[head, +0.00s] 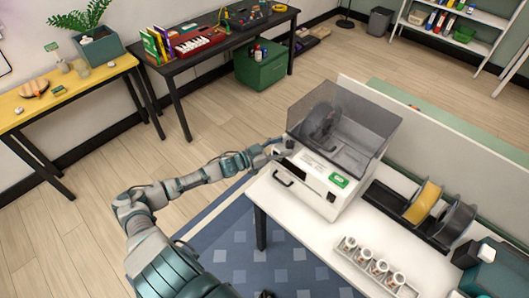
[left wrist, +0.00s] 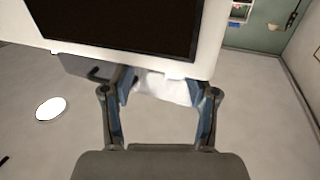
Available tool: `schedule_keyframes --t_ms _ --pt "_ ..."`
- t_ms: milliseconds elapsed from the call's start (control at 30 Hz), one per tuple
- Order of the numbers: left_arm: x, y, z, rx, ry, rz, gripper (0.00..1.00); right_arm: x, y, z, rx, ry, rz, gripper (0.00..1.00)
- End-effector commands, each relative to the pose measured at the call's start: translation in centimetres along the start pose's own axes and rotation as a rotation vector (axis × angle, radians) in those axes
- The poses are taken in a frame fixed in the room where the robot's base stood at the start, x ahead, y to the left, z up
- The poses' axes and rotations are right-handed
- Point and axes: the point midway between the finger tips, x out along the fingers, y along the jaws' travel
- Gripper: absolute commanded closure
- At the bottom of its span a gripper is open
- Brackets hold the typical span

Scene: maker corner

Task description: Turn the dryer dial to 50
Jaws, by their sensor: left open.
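The dryer (head: 312,172) is a white box with a smoked see-through lid (head: 345,122), standing on a white table. The dial's marks cannot be read.
Filament spools (head: 423,202) stand right of the dryer. A rack of several small jars (head: 378,268) lies near the table's front. A low white partition (head: 440,125) stands behind.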

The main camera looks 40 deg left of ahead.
Motion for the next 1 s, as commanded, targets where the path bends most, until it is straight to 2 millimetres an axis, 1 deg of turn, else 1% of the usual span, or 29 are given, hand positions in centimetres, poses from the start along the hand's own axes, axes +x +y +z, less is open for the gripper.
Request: schedule_keyframes --t_ms 33,200,300,500,700,1000 --pt "-1.0 0.0 0.3 -0.001 -0.006 0.001 0.41 0.0 0.0 0.0 0.000 0.000 0.000 1.00" --pt "-3.6 0.0 0.4 -0.003 -0.007 0.002 0.41 0.0 0.0 0.0 0.000 0.000 0.000 1.00" --pt "-5.0 -0.1 0.4 -0.002 -0.007 0.000 0.41 0.0 0.0 0.0 0.000 -0.001 0.000 1.00" --pt "-7.1 -0.1 0.4 -0.003 -0.006 0.000 0.41 0.0 0.0 0.0 0.000 -0.001 -0.001 1.00" --pt "-8.0 -0.1 0.3 -0.002 -0.004 0.001 0.41 0.0 0.0 0.0 0.000 -0.001 -0.001 1.00" --pt "-8.2 -0.2 0.2 -0.001 -0.003 0.000 0.41 0.0 0.0 0.0 -0.001 -0.001 0.001 1.00"
